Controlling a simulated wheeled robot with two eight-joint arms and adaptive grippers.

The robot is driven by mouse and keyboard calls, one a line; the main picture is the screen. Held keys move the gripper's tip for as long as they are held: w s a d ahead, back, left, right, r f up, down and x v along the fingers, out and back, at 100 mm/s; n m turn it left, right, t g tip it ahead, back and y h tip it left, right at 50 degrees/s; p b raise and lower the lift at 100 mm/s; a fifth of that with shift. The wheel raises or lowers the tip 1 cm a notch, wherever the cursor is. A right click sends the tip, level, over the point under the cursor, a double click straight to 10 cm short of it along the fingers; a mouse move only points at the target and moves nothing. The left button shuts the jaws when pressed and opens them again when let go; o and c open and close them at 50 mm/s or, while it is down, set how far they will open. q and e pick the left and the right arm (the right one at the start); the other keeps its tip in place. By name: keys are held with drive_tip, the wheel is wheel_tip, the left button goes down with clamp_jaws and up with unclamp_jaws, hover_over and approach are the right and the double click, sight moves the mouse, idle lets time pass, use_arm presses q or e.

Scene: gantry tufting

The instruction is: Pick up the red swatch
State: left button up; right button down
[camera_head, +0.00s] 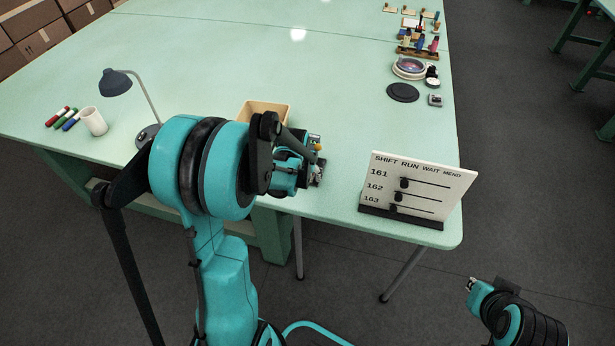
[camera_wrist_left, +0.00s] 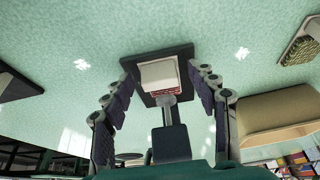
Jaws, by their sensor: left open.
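In the left wrist view, a small red strip (camera_wrist_left: 166,93) shows at the lower edge of a white block (camera_wrist_left: 158,74). I cannot tell whether this red is the whole swatch or part of the block. Both are over a dark square base (camera_wrist_left: 178,58). My left gripper (camera_wrist_left: 161,72) is open, with a finger on either side of the white block. I cannot tell whether the fingers touch it. In the head view, my left gripper (camera_head: 317,160) is over the table, and my arm hides most of what is there. My right gripper (camera_head: 472,286) is off the table at lower right.
A tan open box (camera_head: 284,110) stands close beside my left gripper. A sign board (camera_head: 418,184) stands at the front right edge. A lamp (camera_head: 116,82), white cup (camera_head: 94,121) and several markers (camera_head: 64,119) are left. The middle back is clear.

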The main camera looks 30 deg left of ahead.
use_arm(q)
drive_tip(key=c, duration=1)
